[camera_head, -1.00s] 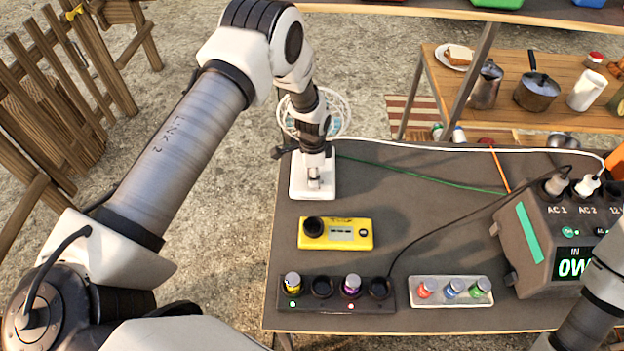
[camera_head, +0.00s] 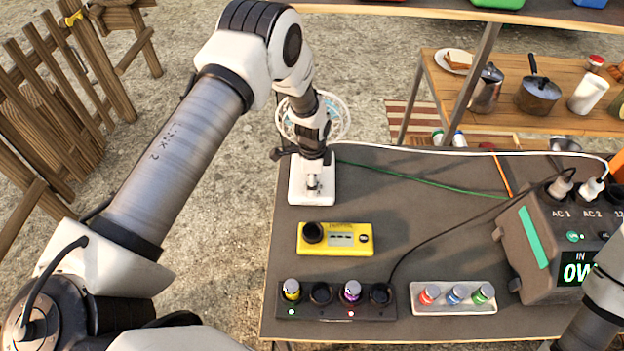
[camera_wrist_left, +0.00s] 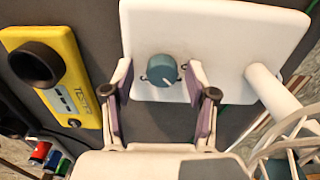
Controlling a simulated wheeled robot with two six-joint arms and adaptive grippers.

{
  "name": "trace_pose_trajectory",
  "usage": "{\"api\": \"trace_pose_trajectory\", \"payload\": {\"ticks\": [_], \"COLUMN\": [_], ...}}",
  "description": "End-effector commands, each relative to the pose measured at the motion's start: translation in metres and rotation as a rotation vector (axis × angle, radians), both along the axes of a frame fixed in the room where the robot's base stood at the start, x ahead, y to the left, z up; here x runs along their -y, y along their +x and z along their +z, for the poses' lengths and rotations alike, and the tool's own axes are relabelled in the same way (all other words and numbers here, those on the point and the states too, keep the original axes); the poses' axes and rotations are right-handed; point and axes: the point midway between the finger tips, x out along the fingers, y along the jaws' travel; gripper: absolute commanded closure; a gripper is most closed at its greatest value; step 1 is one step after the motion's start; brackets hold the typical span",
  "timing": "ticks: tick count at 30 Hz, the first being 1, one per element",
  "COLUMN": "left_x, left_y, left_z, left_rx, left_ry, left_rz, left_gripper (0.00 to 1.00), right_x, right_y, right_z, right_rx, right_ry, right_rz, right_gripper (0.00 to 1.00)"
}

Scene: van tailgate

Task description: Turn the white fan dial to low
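The white fan stands at the far left corner of the table, with its flat white base (camera_head: 297,190) and round wire cage (camera_head: 340,122) partly hidden behind my left arm. In the left wrist view, the fan base (camera_wrist_left: 225,35) carries a round teal dial (camera_wrist_left: 162,68) with a pale pointer mark toward the lower right. My left gripper (camera_head: 313,186) is over the base. The wrist view shows its open fingers (camera_wrist_left: 160,82) on either side of the dial, with gaps visible. My right gripper is out of view; only part of my right arm shows at the lower right.
A yellow tester (camera_head: 355,238) lies in front of the fan. A dark socket strip (camera_head: 335,307) and a tray of coloured plugs (camera_head: 453,309) lie nearer. A power station (camera_head: 545,240) stands at right. Cables cross the table, and the middle is otherwise clear.

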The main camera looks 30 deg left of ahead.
Motion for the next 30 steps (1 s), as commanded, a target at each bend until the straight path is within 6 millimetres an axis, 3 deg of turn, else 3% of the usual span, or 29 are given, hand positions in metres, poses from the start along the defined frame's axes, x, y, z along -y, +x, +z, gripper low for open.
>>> {"api": "trace_pose_trajectory", "payload": {"ticks": [8, 11, 21, 25, 30], "left_x": [0.000, 0.000, 0.001, 0.001, 0.001], "left_y": [0.002, 0.003, 0.004, 0.003, 0.002], "left_z": [0.007, 0.022, 0.103, 0.118, 0.120], "left_rx": [0.004, 0.006, 0.004, 0.001, 0.000], "left_ry": [0.000, 0.000, 0.001, 0.000, 0.001], "left_rz": [0.001, 0.001, -0.001, -0.001, -0.001], "left_gripper": [0.43, 0.43, 0.43, 0.43, 0.43], "right_x": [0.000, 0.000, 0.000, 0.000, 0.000], "right_y": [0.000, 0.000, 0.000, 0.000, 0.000], "right_z": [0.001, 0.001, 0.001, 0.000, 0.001], "right_rx": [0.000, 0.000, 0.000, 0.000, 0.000], "right_ry": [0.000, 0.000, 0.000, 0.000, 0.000], "right_rz": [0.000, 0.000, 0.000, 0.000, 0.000], "right_gripper": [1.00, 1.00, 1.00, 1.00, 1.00]}}
